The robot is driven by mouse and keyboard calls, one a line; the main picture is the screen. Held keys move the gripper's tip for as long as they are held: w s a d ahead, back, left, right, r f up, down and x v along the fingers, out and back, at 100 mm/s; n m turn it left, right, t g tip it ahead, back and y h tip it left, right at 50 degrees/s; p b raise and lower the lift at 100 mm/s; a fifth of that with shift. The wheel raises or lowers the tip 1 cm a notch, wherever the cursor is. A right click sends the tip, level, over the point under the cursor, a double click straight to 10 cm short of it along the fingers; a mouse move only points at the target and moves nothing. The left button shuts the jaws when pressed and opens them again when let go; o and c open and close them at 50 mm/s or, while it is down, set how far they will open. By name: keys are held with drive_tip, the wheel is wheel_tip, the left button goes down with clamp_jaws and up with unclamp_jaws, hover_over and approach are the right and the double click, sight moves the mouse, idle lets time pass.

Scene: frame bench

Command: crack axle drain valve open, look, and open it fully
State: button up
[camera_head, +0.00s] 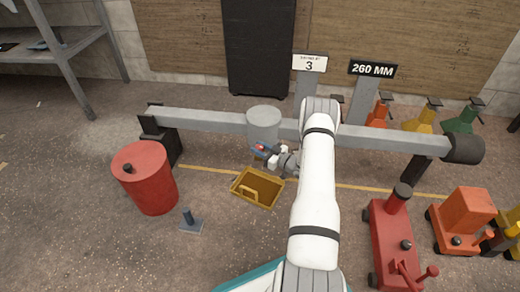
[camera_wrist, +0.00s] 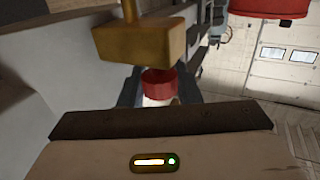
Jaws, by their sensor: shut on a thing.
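The axle (camera_head: 205,121) is a long grey beam on dark stands, with a grey round housing (camera_head: 263,121) at its middle. My gripper (camera_head: 265,153) is just below and in front of that housing. In the wrist view my gripper (camera_wrist: 158,98) is shut on the red valve handle (camera_wrist: 159,80), a ribbed cap with a pale part under it. A brass block (camera_wrist: 138,42) shows close to the handle. The yellow drain pan (camera_head: 238,190) stands on the floor below; its visible inside shows no clear liquid. Any flow from the valve cannot be made out.
A red drum (camera_head: 146,180) stands at the left, with a small blue-grey stand (camera_head: 191,224) on the floor nearby. A red jack (camera_head: 393,245) and an orange machine (camera_head: 463,222) stand at the right. The floor in front of the pan is clear.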

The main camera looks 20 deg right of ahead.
drive_tip(key=o, duration=0.9)
drive_tip(key=shift+o, duration=0.2)
